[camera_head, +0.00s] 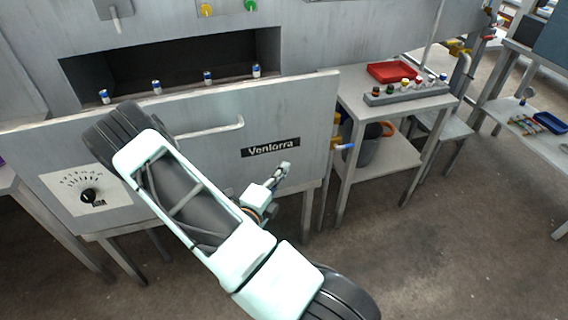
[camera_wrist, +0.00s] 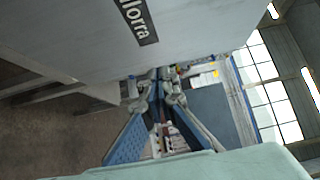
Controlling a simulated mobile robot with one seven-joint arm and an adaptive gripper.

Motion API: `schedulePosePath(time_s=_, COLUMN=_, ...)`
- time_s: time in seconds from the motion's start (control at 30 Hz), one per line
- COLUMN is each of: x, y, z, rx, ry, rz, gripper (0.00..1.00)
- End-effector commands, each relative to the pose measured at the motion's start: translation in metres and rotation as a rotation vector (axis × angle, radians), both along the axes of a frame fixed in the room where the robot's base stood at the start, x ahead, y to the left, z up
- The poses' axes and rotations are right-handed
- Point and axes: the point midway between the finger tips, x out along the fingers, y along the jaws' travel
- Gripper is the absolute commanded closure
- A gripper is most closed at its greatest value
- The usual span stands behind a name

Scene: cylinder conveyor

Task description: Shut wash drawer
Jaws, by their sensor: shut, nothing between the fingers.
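The grey front panel (camera_head: 215,150) with a "Venlorra" label and a bar handle (camera_head: 210,130) spans the machine in the head view. I take it as the wash drawer's front; how far it stands out is hard to tell. In the wrist view the panel (camera_wrist: 200,35) fills the upper left, its label near the top. My gripper (camera_head: 286,168) is shut and empty, in front of the panel's lower right, below the label and right of the handle. In the wrist view its fingertips (camera_wrist: 155,78) lie close by the panel's edge; contact cannot be told. My arm hides part of the panel.
Several small blue-and-white cylinders (camera_head: 207,77) stand along a dark recess (camera_head: 160,62) above the panel. A dial plate (camera_head: 85,194) is at left. At right, a side table (camera_head: 385,150) holds a red tray (camera_head: 393,71) and a grey rack (camera_head: 408,95). Bare floor lies in front.

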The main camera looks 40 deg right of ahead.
Motion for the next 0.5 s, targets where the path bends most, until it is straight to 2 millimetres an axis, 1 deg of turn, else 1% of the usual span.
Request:
schedulePosePath(time_s=0.03, x=0.003, y=-0.011, z=0.0, rx=0.0, ry=-0.002, rz=-0.006, gripper=1.0)
schedulePosePath(time_s=0.3, x=0.03, y=-0.063, z=0.001, rx=0.0, ry=-0.004, rz=-0.006, gripper=1.0)
schedulePosePath(time_s=0.37, x=0.035, y=-0.073, z=0.001, rx=0.0, ry=-0.004, rz=-0.005, gripper=1.0)
schedulePosePath(time_s=0.4, x=0.044, y=-0.073, z=0.001, rx=0.001, ry=-0.007, rz=-0.001, gripper=1.0)
schedulePosePath(time_s=0.5, x=0.058, y=-0.077, z=0.001, rx=0.0, ry=-0.007, rz=-0.003, gripper=1.0)
